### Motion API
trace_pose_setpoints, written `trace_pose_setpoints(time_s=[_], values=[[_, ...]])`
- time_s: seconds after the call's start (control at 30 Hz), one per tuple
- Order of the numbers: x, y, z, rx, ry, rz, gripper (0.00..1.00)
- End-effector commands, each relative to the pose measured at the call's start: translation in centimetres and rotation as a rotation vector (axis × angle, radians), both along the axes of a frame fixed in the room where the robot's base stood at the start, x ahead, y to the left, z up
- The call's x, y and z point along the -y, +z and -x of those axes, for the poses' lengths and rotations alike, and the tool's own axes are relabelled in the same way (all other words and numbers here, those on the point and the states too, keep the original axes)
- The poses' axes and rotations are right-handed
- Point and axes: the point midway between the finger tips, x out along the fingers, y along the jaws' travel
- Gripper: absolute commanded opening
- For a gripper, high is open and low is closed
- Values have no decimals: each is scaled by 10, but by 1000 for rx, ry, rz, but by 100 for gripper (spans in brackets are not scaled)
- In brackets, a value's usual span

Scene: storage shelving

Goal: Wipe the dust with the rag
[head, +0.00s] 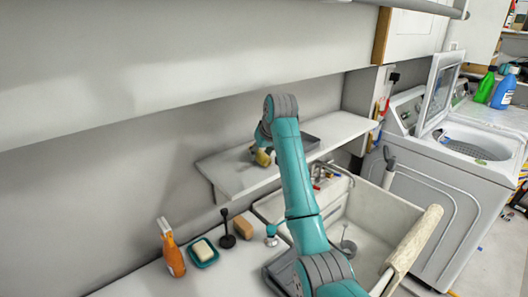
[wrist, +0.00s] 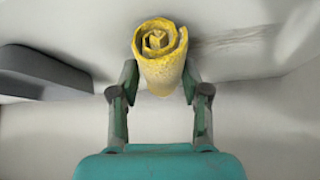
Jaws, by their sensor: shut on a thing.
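A yellow rolled-up rag (head: 262,157) is at my gripper over the wall shelf (head: 233,178). In the wrist view the rag (wrist: 158,60) sits between the two fingers of my gripper (wrist: 157,88), which is shut on it, its spiral end pointing away from the palm. The rag is at or just above the pale shelf surface; I cannot tell if it touches. A dark, smeared streak of dust (wrist: 240,39) lies on that surface just right of the rag in the wrist view. I cannot make out the dust clearly in the head view.
A grey tray (head: 305,143) is on the shelf; it shows left of the rag in the wrist view (wrist: 42,68). Below are a sink (head: 372,222), an orange spray bottle (head: 171,250), a soap dish (head: 204,253) and a sponge (head: 242,227). A washing machine (head: 437,190) stands right.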

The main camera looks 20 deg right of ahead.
Motion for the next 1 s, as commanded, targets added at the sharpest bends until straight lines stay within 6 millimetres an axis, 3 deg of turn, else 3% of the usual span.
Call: trace_pose_setpoints(time_s=[1.0], values=[[-61, -2, 20, -5, 2, -1, 7]])
